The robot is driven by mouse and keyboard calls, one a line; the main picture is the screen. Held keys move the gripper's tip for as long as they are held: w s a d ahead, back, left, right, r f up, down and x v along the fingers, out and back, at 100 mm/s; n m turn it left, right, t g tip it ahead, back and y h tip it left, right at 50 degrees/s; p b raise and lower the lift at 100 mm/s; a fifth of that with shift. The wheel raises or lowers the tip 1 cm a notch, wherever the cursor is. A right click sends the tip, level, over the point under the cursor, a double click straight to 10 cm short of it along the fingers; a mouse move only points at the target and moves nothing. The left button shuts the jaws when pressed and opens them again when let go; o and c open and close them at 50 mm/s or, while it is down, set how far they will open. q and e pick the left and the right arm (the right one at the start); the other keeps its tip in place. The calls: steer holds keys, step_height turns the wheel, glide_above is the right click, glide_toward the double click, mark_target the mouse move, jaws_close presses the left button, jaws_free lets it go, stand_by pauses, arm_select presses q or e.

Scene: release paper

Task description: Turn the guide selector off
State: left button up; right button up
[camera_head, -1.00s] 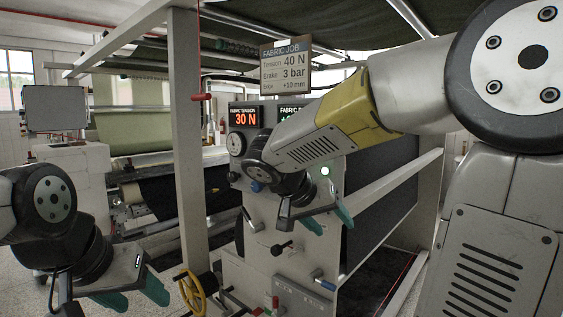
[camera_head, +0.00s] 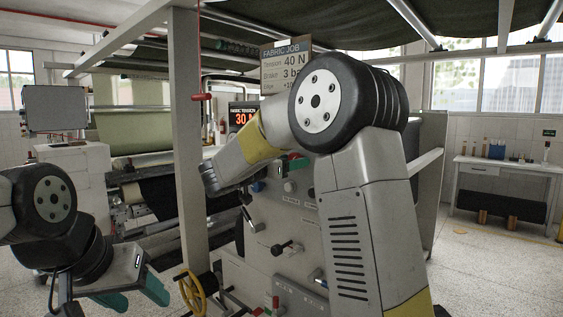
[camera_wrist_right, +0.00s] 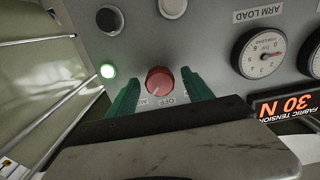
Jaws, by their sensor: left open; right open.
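A red round knob (camera_wrist_right: 158,79) with a pale pointer mark sits on the grey panel in the right wrist view, where lettering appears upside down. "OFF" reads below it to the right, and partly hidden lettering starting "AU" is below left. The pointer slants toward the lower left. My right gripper (camera_wrist_right: 160,88) is open, its green fingers on either side of the knob; I cannot tell whether they touch it. In the head view my right arm covers this part of the panel. My left gripper (camera_head: 133,294) is open and empty at lower left, away from the panel.
A lit green lamp (camera_wrist_right: 107,71), black button (camera_wrist_right: 109,20) and arm load gauge (camera_wrist_right: 262,54) surround the knob. A beige post (camera_head: 187,140) and yellow handwheel (camera_head: 192,292) stand left of the panel. A white bench (camera_head: 508,168) is at right.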

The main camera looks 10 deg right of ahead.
steer(key=shift+w+d, duration=0.3)
steer(key=shift+d, duration=0.05)
jaws_close()
steer(key=n, duration=0.4)
steer(key=shift+n, duration=2.4)
